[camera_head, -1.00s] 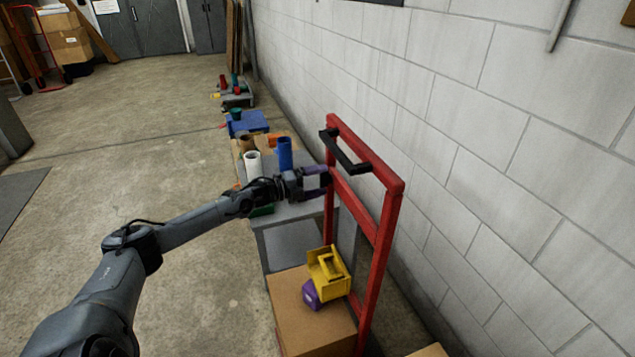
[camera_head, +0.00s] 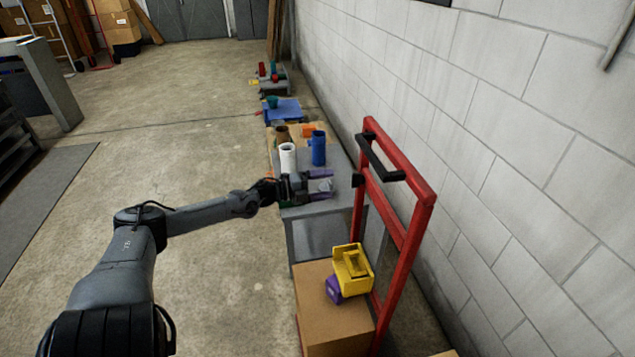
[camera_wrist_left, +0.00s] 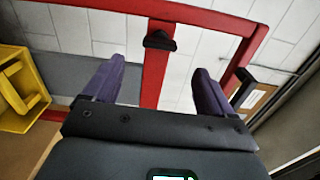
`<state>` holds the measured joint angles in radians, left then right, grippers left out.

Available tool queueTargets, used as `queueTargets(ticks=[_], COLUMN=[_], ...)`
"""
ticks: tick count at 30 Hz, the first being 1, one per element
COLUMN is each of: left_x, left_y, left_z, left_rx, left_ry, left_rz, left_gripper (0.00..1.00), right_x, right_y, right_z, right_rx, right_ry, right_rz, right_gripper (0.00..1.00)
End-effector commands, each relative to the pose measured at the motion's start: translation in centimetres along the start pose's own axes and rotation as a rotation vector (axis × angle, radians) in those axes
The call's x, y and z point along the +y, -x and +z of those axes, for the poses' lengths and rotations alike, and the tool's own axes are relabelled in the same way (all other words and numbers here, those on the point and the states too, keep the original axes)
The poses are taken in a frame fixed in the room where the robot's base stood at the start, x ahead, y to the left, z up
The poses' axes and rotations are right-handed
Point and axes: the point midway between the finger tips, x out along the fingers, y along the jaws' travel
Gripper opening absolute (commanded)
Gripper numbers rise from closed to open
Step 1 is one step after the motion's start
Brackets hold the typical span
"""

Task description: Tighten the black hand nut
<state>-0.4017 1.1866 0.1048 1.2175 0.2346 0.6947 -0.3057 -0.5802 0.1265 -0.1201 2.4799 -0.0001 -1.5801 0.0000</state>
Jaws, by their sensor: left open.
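The black hand nut (camera_head: 357,181) sits on the near-left post of a red upright frame (camera_head: 418,222). In the left wrist view the nut (camera_wrist_left: 159,40) shows dark against the red bar (camera_wrist_left: 157,75), ahead of the fingers. My left gripper (camera_head: 329,186) has purple fingers, spread apart and empty. It is to the left of the nut, with a gap between. In the left wrist view the gripper (camera_wrist_left: 158,72) points at the bar, with the nut roughly centred between the fingers. My right gripper is not in view.
A black handle (camera_head: 380,160) is fixed to the frame's top. A yellow bin (camera_head: 352,270) and a purple item (camera_head: 333,290) rest on a cardboard box (camera_head: 330,325) below. A white cylinder (camera_head: 288,158) and blue cylinder (camera_head: 318,148) stand behind my gripper. The block wall is to the right.

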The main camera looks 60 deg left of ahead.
Motion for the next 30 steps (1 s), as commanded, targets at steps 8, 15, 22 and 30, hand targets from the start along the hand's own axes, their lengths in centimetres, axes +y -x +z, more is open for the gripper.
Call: queueTargets(ticks=[8, 15, 22, 30], left_x=[0.0, 0.0, 0.0, 3.4], left_y=[1.9, 2.1, 2.1, 3.7], left_z=[0.0, 0.0, 0.0, -0.9], left_rx=[-0.001, 0.0, 0.0, -0.029], left_ry=[0.0, -0.001, -0.001, 0.062], left_rz=[0.001, 0.0, 0.0, 0.005], left_gripper=[0.85, 0.85, 0.85, 0.85], right_x=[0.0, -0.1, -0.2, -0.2], right_y=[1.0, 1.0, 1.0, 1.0], right_z=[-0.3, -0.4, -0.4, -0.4], right_rx=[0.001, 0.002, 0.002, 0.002], right_ry=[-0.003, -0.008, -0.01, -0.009], right_rz=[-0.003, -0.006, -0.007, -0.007], right_gripper=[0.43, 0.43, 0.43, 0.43])
